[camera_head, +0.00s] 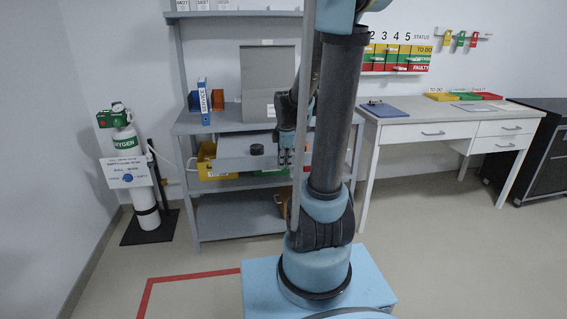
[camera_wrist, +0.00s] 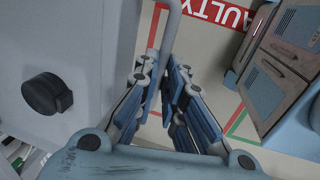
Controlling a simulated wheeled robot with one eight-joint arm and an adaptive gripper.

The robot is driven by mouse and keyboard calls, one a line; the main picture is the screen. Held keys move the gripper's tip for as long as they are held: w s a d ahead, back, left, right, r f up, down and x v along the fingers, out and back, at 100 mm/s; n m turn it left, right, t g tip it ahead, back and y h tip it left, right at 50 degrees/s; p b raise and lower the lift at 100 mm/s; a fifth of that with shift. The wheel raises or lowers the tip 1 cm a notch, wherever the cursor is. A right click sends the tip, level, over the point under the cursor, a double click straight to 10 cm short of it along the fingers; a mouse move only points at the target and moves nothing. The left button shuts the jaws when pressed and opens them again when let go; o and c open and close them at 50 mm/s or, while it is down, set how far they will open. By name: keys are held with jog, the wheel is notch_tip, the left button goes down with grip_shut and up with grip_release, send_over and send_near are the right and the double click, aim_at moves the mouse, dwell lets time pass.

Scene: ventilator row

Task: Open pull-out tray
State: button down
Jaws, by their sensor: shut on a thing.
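The pull-out tray (camera_head: 232,150) is a grey panel under the worktop of the grey bench, and it appears to stick out in front of it. A round dark knob-like piece (camera_head: 257,149) sits on it. In the wrist view the tray (camera_wrist: 85,35) fills the left side, with the dark round piece (camera_wrist: 47,93) on it. A grey bar handle (camera_wrist: 172,30) runs down between my fingers. My gripper (camera_wrist: 168,100) is shut on this handle; the fingers hide its lower part. In the head view my gripper (camera_head: 285,157) is at the tray's right front.
The grey bench (camera_head: 185,124) holds a blue binder (camera_head: 204,103) and a grey panel (camera_head: 258,70). An oxygen cylinder (camera_head: 124,143) stands left. A white desk (camera_head: 450,125) stands right. Floor in front is clear, with red tape (camera_head: 190,277).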

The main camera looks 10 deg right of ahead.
jog(key=c, duration=1.7)
grip_release()
jog(key=shift+r, duration=0.1)
jog(key=shift+s+r, duration=0.35)
jog(key=shift+r, duration=1.6)
jog(key=shift+s+r, duration=0.4)
jog(key=shift+r, duration=1.5)
jog(key=shift+s+r, duration=0.35)
jog(key=shift+r, duration=1.6)
jog(key=s+f+m, duration=0.4)
jog(key=s+m, duration=0.2)
jog(key=s, duration=0.1)
jog(key=s+f+m, duration=0.4)
jog(key=s+m, duration=0.2)
jog(key=s, duration=0.1)
jog(key=s+f+m, duration=0.4)
jog(key=s+m, duration=0.1)
jog(key=s, duration=0.2)
jog(key=shift+d+f+m, duration=0.15)
jog(key=shift+d+m, duration=0.15)
jog(key=shift+m, duration=0.1)
